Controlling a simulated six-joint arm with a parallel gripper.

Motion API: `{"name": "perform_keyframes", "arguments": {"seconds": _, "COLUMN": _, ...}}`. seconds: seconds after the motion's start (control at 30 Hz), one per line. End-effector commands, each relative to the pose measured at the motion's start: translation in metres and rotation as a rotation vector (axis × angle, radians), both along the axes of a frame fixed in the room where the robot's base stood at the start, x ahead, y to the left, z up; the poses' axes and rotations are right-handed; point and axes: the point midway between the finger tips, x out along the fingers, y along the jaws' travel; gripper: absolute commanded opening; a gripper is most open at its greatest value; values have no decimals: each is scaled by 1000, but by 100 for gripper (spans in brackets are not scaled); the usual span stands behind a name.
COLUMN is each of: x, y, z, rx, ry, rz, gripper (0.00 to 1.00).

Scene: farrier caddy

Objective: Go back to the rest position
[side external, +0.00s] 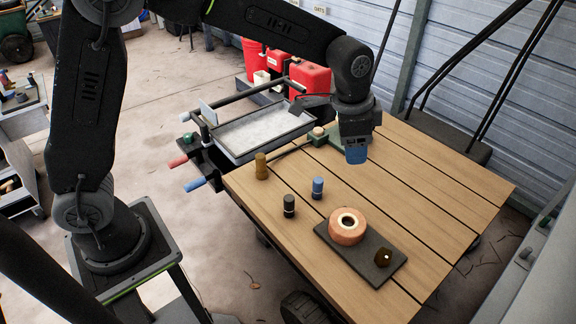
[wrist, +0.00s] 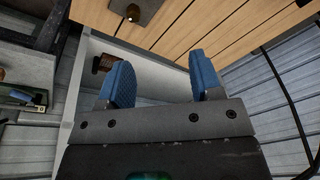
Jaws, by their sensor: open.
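My gripper (side external: 356,155) hangs above the far part of the wooden table (side external: 440,190) in the side view, with its blue fingers pointing down. In the wrist view my gripper (wrist: 162,80) shows two blue ridged fingers set well apart. Nothing is held between them. In the side view the fingers overlap and the gap between them is hidden.
On the table stand an ochre cylinder (side external: 261,166), a dark cylinder (side external: 289,205) and a blue one (side external: 318,187). A dark board (side external: 375,262) bears an orange ring (side external: 347,226) and a brown knob (side external: 383,257). A grey tray (side external: 232,151) adjoins the table. Red containers (side external: 308,78) stand behind.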

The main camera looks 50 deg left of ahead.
Motion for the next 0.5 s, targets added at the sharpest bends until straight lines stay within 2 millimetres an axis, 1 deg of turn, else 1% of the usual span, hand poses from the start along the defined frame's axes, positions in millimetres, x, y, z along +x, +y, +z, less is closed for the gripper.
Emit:
{"name": "perform_keyframes", "arguments": {"seconds": 0.03, "x": -14, "y": 14, "z": 20, "rx": -13, "ry": -24, "rz": 50, "gripper": 59}}
{"name": "perform_keyframes", "arguments": {"seconds": 0.1, "x": -34, "y": 30, "z": 40, "rx": -29, "ry": -46, "rz": 116, "gripper": 59}}
{"name": "perform_keyframes", "arguments": {"seconds": 0.17, "x": -52, "y": 43, "z": 55, "rx": -43, "ry": -67, "rz": 174, "gripper": 59}}
{"name": "perform_keyframes", "arguments": {"seconds": 0.2, "x": -64, "y": 51, "z": 63, "rx": -52, "ry": -81, "rz": 210, "gripper": 59}}
{"name": "perform_keyframes", "arguments": {"seconds": 0.27, "x": -84, "y": 63, "z": 74, "rx": -67, "ry": -101, "rz": 268, "gripper": 59}}
{"name": "perform_keyframes", "arguments": {"seconds": 0.33, "x": -107, "y": 75, "z": 83, "rx": -85, "ry": -125, "rz": 333, "gripper": 59}}
{"name": "perform_keyframes", "arguments": {"seconds": 0.4, "x": -131, "y": 87, "z": 89, "rx": -103, "ry": -149, "rz": 397, "gripper": 59}}
{"name": "perform_keyframes", "arguments": {"seconds": 0.47, "x": -152, "y": 95, "z": 92, "rx": -119, "ry": -170, "rz": 453, "gripper": 59}}
{"name": "perform_keyframes", "arguments": {"seconds": 0.5, "x": -165, "y": 101, "z": 93, "rx": -130, "ry": -183, "rz": 489, "gripper": 59}}
